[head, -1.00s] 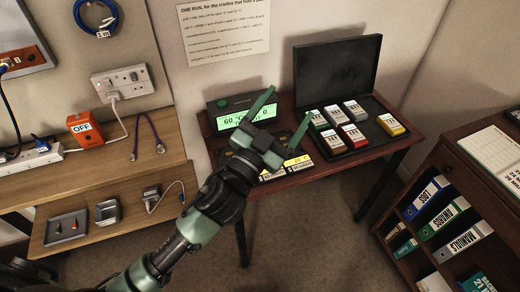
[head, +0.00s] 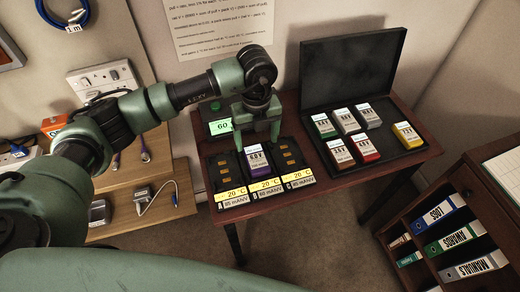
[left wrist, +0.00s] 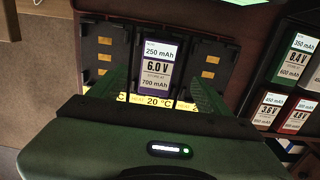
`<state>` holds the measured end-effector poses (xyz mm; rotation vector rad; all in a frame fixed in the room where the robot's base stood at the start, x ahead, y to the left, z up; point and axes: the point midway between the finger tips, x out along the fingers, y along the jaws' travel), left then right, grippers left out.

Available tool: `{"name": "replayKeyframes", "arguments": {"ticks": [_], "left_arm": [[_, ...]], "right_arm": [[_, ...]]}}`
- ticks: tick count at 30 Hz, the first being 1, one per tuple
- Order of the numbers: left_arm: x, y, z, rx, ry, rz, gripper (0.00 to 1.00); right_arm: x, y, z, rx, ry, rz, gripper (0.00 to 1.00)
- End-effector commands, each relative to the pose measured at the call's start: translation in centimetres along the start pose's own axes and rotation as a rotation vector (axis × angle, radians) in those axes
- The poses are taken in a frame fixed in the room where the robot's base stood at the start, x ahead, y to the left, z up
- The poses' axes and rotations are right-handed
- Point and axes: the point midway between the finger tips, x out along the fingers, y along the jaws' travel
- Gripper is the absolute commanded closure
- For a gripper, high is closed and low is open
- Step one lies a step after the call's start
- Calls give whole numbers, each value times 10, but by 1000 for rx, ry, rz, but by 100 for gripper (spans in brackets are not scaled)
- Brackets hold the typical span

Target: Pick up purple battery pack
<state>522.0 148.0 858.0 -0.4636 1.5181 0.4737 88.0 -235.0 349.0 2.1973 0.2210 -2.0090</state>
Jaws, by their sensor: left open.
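The purple battery pack (head: 262,162) sits in the middle slot of a dark three-slot cradle (head: 219,177) on the small table. In the left wrist view the pack (left wrist: 161,58) reads 6.0 V and 250 mAh. My left gripper (head: 257,139) is open and points down over the pack's far end in the head view. In the left wrist view its fingers (left wrist: 163,88) show on either side of the pack; I cannot tell whether they touch it. The slots left and right of the pack hold no packs. My right gripper is not in view.
An open black case (head: 399,152) with several coloured packs stands right of the cradle. A green-lit display unit (head: 217,122) stands behind the cradle, partly hidden by my arm. A shelf with binders (head: 445,213) is at right, and a wooden bench (head: 168,222) at left.

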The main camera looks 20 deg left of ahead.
Motion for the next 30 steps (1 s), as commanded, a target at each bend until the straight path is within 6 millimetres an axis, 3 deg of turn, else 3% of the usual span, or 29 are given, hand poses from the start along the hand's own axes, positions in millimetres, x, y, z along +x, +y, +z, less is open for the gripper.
{"name": "replayKeyframes", "arguments": {"ticks": [15, 24, 30], "left_arm": [[66, 2, -5, 3, 6, -2, 22], [72, 1, -5, 4, 5, -6, 22], [72, 1, -5, 4, 5, -6, 77]], "right_arm": [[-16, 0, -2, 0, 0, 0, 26], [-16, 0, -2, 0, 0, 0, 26], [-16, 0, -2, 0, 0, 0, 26]]}}
